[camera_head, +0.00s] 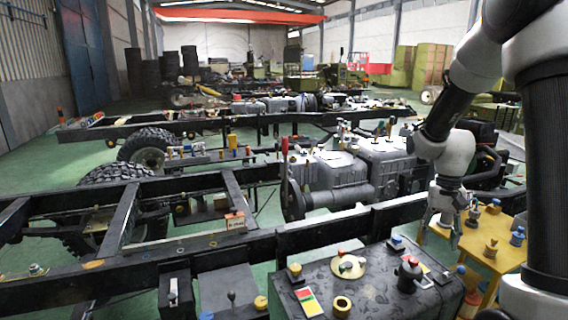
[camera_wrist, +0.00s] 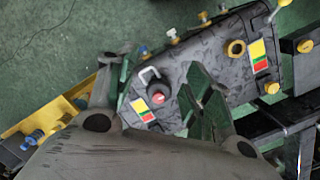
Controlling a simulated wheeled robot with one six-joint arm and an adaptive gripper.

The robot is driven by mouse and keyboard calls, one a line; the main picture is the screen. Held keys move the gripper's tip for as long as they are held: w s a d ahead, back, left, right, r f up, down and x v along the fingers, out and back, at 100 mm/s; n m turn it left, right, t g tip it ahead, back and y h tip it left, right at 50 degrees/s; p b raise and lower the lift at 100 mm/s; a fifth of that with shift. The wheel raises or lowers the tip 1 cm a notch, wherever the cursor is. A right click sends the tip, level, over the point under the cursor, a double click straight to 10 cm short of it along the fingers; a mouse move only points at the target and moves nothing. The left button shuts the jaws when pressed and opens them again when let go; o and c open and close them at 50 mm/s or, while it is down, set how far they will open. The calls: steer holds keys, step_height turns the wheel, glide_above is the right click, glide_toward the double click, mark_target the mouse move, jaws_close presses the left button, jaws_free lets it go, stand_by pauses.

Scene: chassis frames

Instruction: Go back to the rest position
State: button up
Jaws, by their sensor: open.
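My gripper (camera_head: 441,228) is at the right of the head view, pointing down beside the yellow table and the dark box. Its jaws are open and I see nothing held between them. In the wrist view my gripper (camera_wrist: 160,78) shows its two fingers spread apart over the dark box (camera_wrist: 218,75). A red-topped knob (camera_wrist: 158,97) and a coloured label on the box lie in the gap between the fingers. The fingers look above the box; the exact height is hard to tell.
The dark box (camera_head: 372,287) carries knobs, a ring and labels. A yellow table (camera_head: 478,262) with several small fittings stands right of it. Black chassis rails (camera_head: 226,245) and a grey engine (camera_head: 335,178) lie behind. Green floor (camera_wrist: 60,40) shows clear beyond the box.

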steer(key=s+a+r+n+t, duration=0.2)
steer(key=s+r+t, duration=0.1)
steer(key=s+r, duration=0.6)
steer(key=s+a+r+n+t, duration=0.3)
steer(key=s+r, duration=0.6)
steer(key=s, duration=0.1)
steer(key=shift+s, duration=0.3)
